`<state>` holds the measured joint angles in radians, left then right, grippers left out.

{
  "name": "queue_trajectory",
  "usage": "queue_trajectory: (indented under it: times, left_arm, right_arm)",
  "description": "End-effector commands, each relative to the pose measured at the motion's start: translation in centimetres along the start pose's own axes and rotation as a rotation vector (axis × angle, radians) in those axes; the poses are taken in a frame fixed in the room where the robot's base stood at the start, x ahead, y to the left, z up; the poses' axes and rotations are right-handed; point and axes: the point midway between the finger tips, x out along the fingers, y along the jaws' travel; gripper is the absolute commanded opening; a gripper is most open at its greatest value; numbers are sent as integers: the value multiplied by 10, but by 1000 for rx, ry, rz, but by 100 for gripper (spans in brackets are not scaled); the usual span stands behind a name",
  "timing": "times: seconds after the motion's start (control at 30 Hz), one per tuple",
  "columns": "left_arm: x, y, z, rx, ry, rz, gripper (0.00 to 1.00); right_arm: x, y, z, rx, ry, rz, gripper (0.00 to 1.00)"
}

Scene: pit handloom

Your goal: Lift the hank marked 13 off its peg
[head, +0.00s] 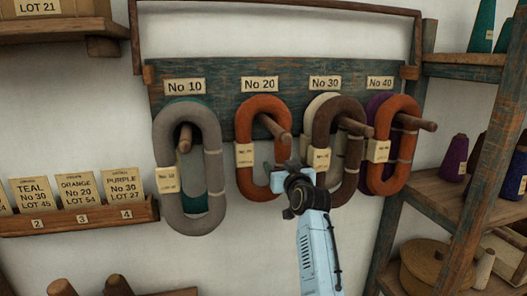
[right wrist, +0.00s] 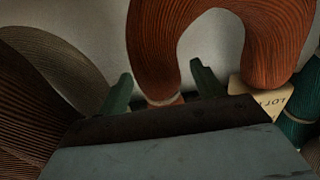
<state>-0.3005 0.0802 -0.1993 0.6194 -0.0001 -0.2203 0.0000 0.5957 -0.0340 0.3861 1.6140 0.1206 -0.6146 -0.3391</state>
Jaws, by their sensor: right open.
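Hanks hang on wooden pegs from a teal board (head: 225,88), under plates No 10 to No 40. Their small tags are too blurred to read, so I cannot tell which is marked 13. An orange hank (head: 243,120) hangs under No 20, its tag at its left side. My right gripper (head: 296,170) is at the lower right of that hank. In the right wrist view its open fingers (right wrist: 163,85) stand on either side of one strand of the orange hank (right wrist: 150,45). I cannot tell whether they touch it. My left gripper is out of view.
Close by on the right hangs a brown hank (head: 322,130) with a cream one behind it. A grey hank (head: 161,125) hangs left, over a teal one. Another orange hank (head: 407,115) hangs right, over purple. A shelf unit (head: 480,185) stands right; a card rack (head: 80,220) is lower left.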

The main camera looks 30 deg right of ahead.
Motion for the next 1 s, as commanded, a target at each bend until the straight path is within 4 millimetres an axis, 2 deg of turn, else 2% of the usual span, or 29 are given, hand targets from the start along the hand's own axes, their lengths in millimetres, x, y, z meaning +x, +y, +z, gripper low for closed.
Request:
queue_trajectory:
  times: [0.23,0.63,1.0]
  left_arm:
    - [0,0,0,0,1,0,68]
    - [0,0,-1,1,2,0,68]
    - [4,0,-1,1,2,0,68]
  right_arm:
    - [1,0,0,0,0,0,67]
    - [1,0,0,1,1,0,16]
    - [-1,0,-4,0,3,-1,16]
